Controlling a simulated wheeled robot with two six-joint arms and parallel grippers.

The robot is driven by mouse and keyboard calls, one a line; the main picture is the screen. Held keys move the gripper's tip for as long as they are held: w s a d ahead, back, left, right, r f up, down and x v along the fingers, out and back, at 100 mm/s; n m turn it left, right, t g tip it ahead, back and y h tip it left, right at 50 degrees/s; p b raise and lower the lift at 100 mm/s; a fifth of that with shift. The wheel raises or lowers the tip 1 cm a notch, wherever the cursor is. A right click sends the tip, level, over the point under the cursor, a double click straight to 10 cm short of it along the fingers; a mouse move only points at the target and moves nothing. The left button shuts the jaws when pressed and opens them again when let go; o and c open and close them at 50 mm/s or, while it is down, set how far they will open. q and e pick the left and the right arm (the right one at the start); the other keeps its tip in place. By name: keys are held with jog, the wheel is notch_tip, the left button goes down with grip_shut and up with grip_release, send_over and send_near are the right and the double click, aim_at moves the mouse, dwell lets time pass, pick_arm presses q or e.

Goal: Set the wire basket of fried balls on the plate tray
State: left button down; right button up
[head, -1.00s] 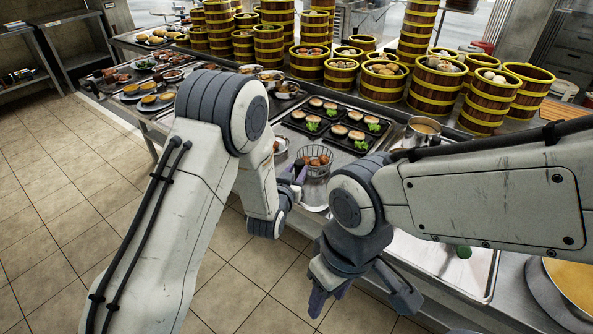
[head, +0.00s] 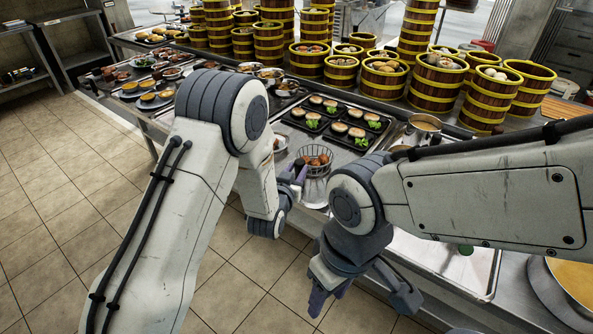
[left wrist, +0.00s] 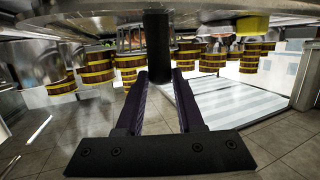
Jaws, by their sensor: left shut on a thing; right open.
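The wire basket (head: 315,156) holds brown fried balls and hangs beside my left gripper (head: 297,174), near the front edge of the counter. My left gripper is shut on its dark handle (left wrist: 157,45), which stands between the fingers (left wrist: 160,78) in the left wrist view. Part of the basket's wire shows behind the handle there. A metal tray (head: 290,143) with several black plates of small cakes and greens lies just beyond the basket. I cannot tell whether this is the plate tray. My right gripper (head: 362,296) is open and empty, low in front of the counter.
Steamer towers (head: 487,98) line the back of the counter. Small dishes stand at the left. A metal pot (head: 423,124) stands right of the black plates. A mostly bare pale tray (head: 440,258) lies on the right, partly behind my right arm.

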pick_arm(q)
jog(key=shift+c, duration=2.2)
grip_release()
jog(key=shift+f, duration=0.15)
jog(key=p+v, duration=0.1)
jog(key=v, duration=0.9)
jog(key=shift+s, duration=0.25)
jog(key=shift+a, duration=0.15)
